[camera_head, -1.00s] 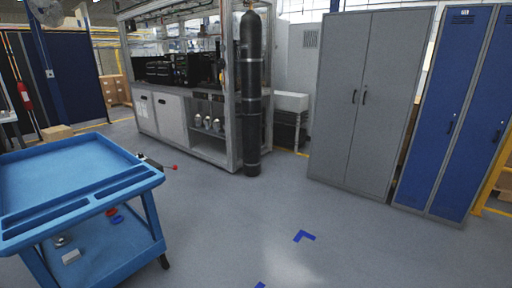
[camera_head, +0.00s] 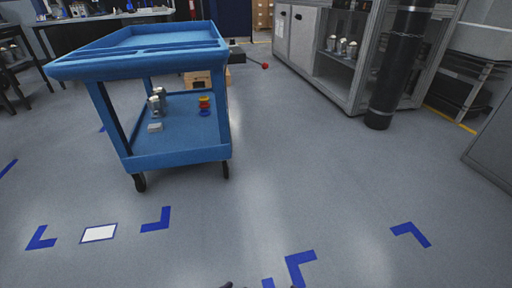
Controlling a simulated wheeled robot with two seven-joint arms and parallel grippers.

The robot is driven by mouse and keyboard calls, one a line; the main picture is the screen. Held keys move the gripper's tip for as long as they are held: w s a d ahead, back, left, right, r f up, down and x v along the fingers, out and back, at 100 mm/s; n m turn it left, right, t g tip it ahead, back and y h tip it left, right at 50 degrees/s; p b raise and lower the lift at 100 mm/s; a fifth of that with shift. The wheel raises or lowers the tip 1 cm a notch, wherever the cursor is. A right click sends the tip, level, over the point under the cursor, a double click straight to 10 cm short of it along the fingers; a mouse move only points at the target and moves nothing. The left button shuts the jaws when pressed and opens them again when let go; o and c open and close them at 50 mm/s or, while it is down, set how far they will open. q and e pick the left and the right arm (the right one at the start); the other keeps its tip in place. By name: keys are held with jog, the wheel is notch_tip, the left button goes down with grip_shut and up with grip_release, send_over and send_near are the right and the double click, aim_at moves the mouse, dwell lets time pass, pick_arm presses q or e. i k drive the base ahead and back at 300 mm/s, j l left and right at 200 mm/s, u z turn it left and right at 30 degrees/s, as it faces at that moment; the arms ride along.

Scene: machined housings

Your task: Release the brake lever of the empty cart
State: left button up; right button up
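A blue cart (camera_head: 180,158) stands at the upper left on dark casters. Its top tray is bare, and its lower shelf holds a few small metal parts, a small grey block and a red and yellow piece. A lever with a red knob (camera_head: 265,66) sticks out to the right from the cart's far right side, roughly level. Its mount is partly hidden behind the cart. Neither gripper can be made out. Only small dark tips show at the bottom edge, and I cannot tell what they are.
Blue corner marks (camera_head: 300,266) and a white floor label (camera_head: 99,233) lie on the open grey floor in front. A black gas cylinder (camera_head: 396,75) and a grey workstation (camera_head: 338,68) stand at the upper right. A cardboard box (camera_head: 197,80) shows behind the cart.

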aim_at(265, 66)
jog(key=i+z, duration=0.2)
jog(key=i, duration=0.45)
jog(key=i+z, duration=0.15)
jog(key=i, duration=0.45)
jog(key=i+z, duration=0.2)
jog(key=i, duration=0.45)
jog(key=i+j+z, duration=0.15)
jog(key=i, duration=0.45)
jog(key=i+j, duration=0.05)
jog(key=j, duration=0.05)
